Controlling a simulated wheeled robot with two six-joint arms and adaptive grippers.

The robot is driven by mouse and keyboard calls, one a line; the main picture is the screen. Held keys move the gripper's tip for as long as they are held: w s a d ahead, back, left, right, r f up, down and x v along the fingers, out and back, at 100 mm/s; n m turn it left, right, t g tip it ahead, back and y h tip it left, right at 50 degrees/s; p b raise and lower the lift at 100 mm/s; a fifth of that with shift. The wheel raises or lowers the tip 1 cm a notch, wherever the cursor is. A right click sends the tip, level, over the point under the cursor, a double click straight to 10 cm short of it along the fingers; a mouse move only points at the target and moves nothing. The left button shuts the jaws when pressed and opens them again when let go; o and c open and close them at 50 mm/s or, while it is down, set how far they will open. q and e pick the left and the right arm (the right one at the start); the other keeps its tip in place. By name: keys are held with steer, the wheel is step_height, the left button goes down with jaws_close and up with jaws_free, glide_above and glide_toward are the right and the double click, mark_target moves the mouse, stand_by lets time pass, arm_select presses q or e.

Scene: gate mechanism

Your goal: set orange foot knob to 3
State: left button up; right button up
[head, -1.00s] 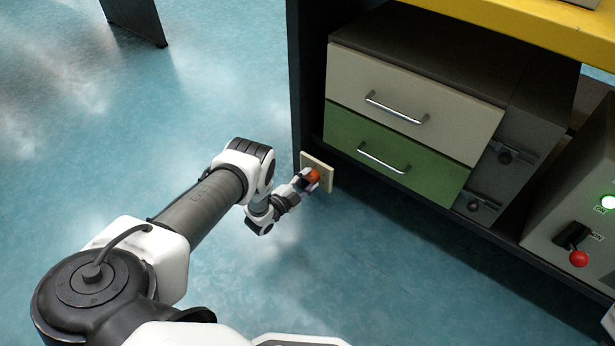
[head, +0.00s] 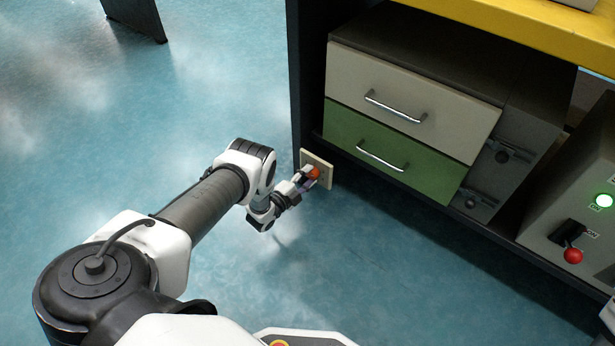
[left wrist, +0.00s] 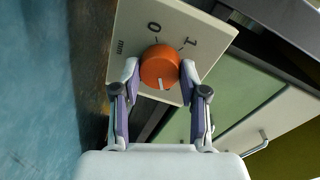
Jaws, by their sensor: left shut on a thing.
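The orange foot knob (head: 314,173) sits on a small cream plate (head: 327,178) at the foot of the dark cabinet post. In the left wrist view the knob (left wrist: 160,64) has a white pointer line on its near side, pointing down the picture toward my palm. The plate there shows 0 above the knob, 1 at upper right and a sideways mark at left that I cannot read surely. My left gripper (head: 305,180) is shut on the knob, one finger on each side, also in the left wrist view (left wrist: 160,78).
To the right of the plate are a green drawer (head: 395,150) and a cream drawer (head: 410,95) with metal handles. Blue floor (head: 230,90) lies open at left.

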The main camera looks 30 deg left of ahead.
arm_select(q)
steer(key=o, duration=1.2)
steer(key=shift+c, duration=0.2)
steer(key=s+a, duration=0.1)
steer(key=s, duration=1)
steer(key=shift+s+a+r, duration=0.15)
steer(key=shift+s+r, duration=0.2)
steer(key=shift+s, duration=0.05)
